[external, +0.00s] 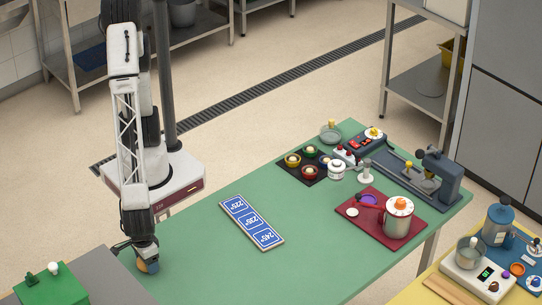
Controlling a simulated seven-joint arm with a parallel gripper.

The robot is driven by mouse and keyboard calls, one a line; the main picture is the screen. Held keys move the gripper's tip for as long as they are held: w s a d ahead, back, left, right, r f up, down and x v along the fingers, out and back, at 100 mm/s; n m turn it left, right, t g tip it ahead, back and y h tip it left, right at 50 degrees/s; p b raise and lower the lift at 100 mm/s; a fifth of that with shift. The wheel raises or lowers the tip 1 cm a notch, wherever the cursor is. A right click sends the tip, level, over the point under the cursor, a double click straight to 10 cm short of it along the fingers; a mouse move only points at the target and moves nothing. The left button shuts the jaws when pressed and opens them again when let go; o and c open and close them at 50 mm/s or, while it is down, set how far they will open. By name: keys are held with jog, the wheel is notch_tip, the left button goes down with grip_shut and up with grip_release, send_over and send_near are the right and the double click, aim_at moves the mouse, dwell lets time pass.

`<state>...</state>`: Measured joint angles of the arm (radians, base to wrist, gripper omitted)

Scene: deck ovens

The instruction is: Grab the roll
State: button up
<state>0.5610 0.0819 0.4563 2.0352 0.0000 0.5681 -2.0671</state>
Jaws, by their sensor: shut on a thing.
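My gripper (143,258) points down at the left edge of the green table, near the grey surface in the front left corner. It is shut on the roll (151,267), a small rounded orange-brown thing partly hidden by the fingers. I cannot tell whether the roll touches the surface below it.
A blue sign board (251,221) with several temperature labels lies right of my gripper. A green box (50,286) stands at the front left. The table's front middle is clear.

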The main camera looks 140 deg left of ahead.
jog(key=shift+r, duration=0.15)
jog(key=shift+r, duration=0.9)
jog(key=shift+s+a+r, duration=0.2)
jog(key=shift+s+r, duration=0.1)
jog(key=shift+r, duration=0.45)
jog(key=s+a, duration=0.2)
jog(key=s, duration=0.2)
jog(key=s+a+r, duration=0.1)
jog(key=s+a, duration=0.2)
jog(key=s, duration=0.1)
jog(key=s+a, duration=0.3)
jog(key=s, duration=0.2)
jog(key=shift+r, duration=0.2)
